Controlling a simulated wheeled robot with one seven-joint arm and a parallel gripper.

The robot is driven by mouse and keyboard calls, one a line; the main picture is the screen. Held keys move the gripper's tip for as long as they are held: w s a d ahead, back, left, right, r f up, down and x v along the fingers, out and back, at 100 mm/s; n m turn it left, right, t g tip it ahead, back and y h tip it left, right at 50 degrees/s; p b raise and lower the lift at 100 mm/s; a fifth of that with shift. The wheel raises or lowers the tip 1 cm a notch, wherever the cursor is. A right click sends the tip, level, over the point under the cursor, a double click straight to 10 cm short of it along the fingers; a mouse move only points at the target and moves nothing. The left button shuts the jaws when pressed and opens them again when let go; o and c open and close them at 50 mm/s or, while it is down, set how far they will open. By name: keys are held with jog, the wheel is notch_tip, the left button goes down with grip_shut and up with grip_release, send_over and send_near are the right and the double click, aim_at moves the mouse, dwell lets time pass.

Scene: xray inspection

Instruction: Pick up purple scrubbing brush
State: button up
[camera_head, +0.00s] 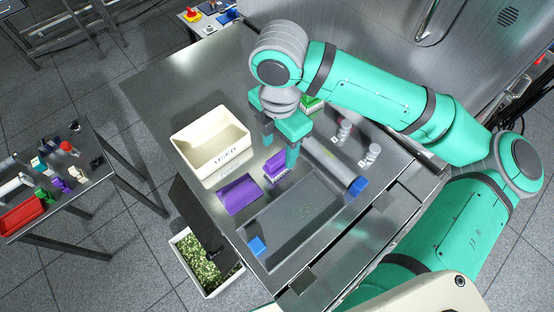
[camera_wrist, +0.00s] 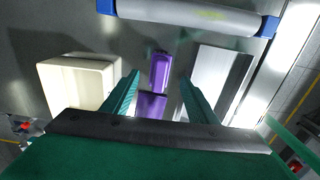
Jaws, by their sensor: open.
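The purple scrubbing brush (camera_head: 275,168), with pale bristles along one edge, lies on the metal table between the cream bin and the grey roller. My gripper (camera_head: 280,149) is open and points down at the brush; one finger partly covers it in the head view. In the wrist view the brush (camera_wrist: 160,68) shows between and beyond my two spread fingers (camera_wrist: 159,79), with nothing held. I cannot tell the exact height of the fingertips above it.
A purple flat piece (camera_head: 240,194) lies close beside the brush. A cream bin (camera_head: 211,146) stands to the left. A grey roller with blue ends (camera_head: 333,163) lies to the right, and a grey tray (camera_head: 300,222) is nearer. A green-and-white item (camera_head: 312,104) sits behind my gripper.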

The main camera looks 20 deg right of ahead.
aim_at(277, 157)
jog(key=shift+s+a+f, duration=0.1)
jog(key=shift+f, duration=1.4)
jog(key=shift+a+f, duration=0.1)
jog(key=shift+f, duration=1.4)
jog(key=c, duration=1.2)
jog(key=shift+r, duration=0.15)
jog(key=shift+c, duration=0.2)
